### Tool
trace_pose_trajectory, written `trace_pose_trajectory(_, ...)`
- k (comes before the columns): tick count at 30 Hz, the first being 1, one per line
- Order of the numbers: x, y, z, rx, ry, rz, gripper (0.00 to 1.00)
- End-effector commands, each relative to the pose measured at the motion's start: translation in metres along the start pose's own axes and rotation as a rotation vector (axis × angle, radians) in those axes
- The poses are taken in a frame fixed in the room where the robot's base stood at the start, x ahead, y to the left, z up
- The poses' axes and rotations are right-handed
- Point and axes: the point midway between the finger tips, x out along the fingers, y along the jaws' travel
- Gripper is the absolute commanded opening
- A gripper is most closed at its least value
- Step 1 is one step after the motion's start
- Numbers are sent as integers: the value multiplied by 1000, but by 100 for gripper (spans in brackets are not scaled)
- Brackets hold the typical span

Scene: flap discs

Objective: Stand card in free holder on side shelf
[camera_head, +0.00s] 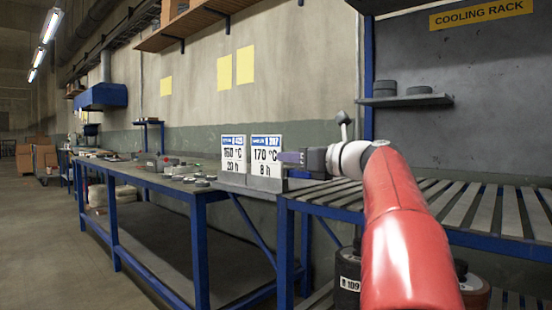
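Two white cards with blue headers stand upright side by side in the middle of the view. The left card (233,153) reads about 150 °C and 20 h. The right card (266,150) reads 170 °C and 8 h. A grey holder (264,184) shows at the foot of the right card; a grey base also shows under the left card. My gripper (283,157) points left, its fingertips overlapping the right card's right edge. I cannot tell whether they grip it or are in front of it. My red arm hides part of the rack.
A long blue-framed workbench (150,178) with discs and small items runs away at left. A slatted blue rack (480,208) is at right, under a cooling rack sign (481,14). A small wall shelf (420,101) holds dark discs. Dark drums stand below the slats.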

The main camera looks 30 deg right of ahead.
Motion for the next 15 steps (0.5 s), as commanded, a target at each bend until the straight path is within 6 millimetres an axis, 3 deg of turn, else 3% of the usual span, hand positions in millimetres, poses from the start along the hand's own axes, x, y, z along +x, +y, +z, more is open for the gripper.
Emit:
trace_pose_trajectory(6, -29, 0, 0, 0, 0, -1, 28)
trace_pose_trajectory(15, -35, 0, 0, 0, 0, 1, 28)
